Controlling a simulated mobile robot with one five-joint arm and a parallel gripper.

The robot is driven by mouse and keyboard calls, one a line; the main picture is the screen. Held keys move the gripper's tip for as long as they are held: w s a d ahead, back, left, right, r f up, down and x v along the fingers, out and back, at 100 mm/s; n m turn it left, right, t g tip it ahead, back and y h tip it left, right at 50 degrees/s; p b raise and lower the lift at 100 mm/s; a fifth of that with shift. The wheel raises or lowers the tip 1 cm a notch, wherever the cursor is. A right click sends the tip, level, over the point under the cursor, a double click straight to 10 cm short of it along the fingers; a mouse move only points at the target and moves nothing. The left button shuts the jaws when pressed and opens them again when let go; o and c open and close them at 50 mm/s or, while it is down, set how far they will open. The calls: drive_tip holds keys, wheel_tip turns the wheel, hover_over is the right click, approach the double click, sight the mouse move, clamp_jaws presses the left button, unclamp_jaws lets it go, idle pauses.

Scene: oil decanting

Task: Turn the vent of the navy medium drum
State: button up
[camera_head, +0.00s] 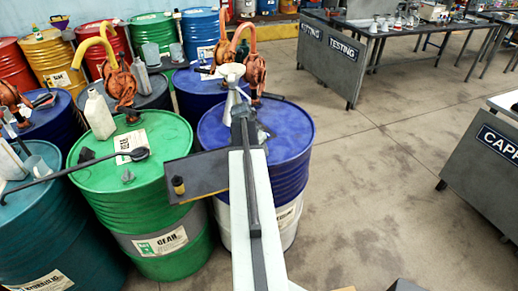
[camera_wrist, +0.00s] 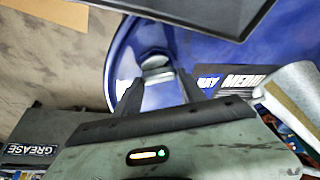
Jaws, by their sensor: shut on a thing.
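The navy drum (camera_head: 293,140) stands right of the green drum, with my arm reaching over its top. Its blue top fills much of the wrist view (camera_wrist: 215,52), where a partly covered label (camera_wrist: 238,80) shows letters like "MEDIU". The vent (camera_wrist: 155,62) appears as a small grey cap on the drum top, near the rim. In the head view my gripper (camera_head: 242,106) is over the drum top, and the vent is hidden there.
A green drum (camera_head: 165,195) with a white jug (camera_head: 99,115) is at left. Several drums crowd behind. The floor at right (camera_head: 370,170) is clear up to the benches.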

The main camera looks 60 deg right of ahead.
drive_tip(key=n+t, duration=0.2)
drive_tip(key=n, duration=0.2)
drive_tip(key=shift+s+n, duration=0.1)
drive_tip(key=shift+n, duration=0.2)
drive_tip(key=n+t, duration=0.1)
drive_tip(key=n, duration=0.3)
drive_tip(key=shift+y, duration=0.4)
drive_tip(key=shift+n, duration=0.3)
drive_tip(key=o, duration=1.4)
drive_tip(key=shift+t, duration=0.3)
drive_tip(key=shift+c, duration=0.2)
drive_tip(key=p+v, duration=0.7)
drive_tip(key=shift+r, duration=0.4)
